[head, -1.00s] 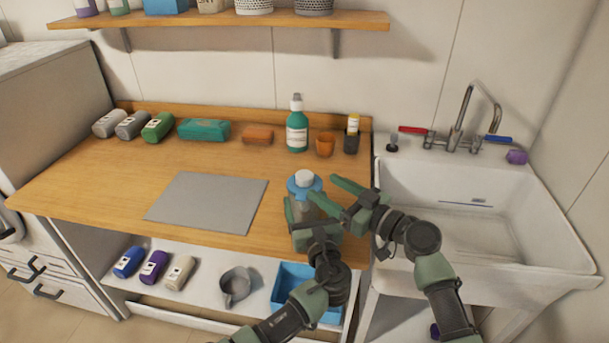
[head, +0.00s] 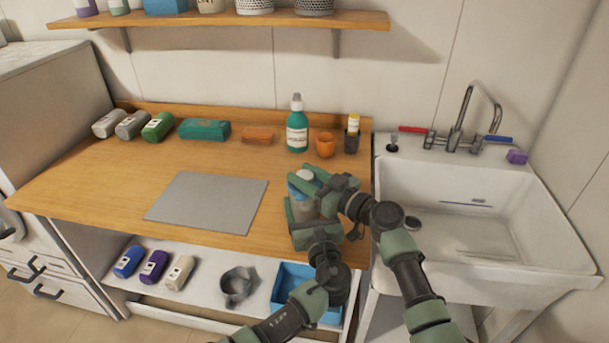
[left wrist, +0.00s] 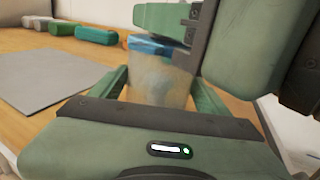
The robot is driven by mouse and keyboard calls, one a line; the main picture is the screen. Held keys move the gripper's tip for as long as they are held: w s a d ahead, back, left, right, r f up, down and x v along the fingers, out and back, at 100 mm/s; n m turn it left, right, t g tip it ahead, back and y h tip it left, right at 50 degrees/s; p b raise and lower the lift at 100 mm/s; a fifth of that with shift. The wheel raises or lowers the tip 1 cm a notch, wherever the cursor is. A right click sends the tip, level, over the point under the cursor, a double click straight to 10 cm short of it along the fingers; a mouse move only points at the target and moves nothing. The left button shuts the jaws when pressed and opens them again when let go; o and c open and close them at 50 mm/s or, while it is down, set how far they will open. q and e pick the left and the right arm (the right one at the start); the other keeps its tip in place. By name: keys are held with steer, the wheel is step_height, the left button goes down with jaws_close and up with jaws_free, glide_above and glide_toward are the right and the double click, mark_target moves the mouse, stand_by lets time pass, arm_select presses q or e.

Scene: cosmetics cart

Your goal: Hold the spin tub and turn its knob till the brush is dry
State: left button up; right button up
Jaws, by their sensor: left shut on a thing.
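The spin tub (head: 302,208) stands on the worktop near its front right, a cloudy clear body with a blue lid (head: 298,184) and a pale knob (head: 304,175) on top. My left gripper (head: 308,214) is shut on the tub's body from the front. In the left wrist view, the tub (left wrist: 158,82) sits between its fingers. My right gripper (head: 314,182) is at the lid, its fingers beside the knob and partly covering it. Whether they press on the knob I cannot tell. The brush cannot be made out through the cloudy wall.
A grey mat (head: 207,202) lies left of the tub. Behind stand a green pump bottle (head: 297,130), an orange cup (head: 325,145) and a dark holder (head: 351,141). The sink (head: 470,215) is at the right. A blue bin (head: 295,287) is on the shelf below.

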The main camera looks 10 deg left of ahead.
jaws_close()
steer(key=shift+w+d+n+g+y, duration=0.15)
steer(key=shift+n+g+y, duration=0.4)
steer(key=shift+n+g, duration=0.55)
steer(key=shift+w+n+g+y, duration=0.1)
steer(key=shift+n+g+y, duration=0.55)
steer(key=shift+g, duration=0.75)
steer(key=shift+n+g, duration=0.35)
steer(key=shift+g, duration=0.15)
steer(key=shift+s+g, duration=0.15)
steer(key=shift+g, duration=0.15)
steer(key=o, duration=1)
jaws_free()
steer(key=shift+o, duration=0.8)
steer(key=shift+s, duration=0.1)
steer(key=s+d, duration=0.2)
steer(key=d, duration=0.9)
steer(key=shift+s+d, duration=0.15)
steer(key=shift+d, duration=0.15)
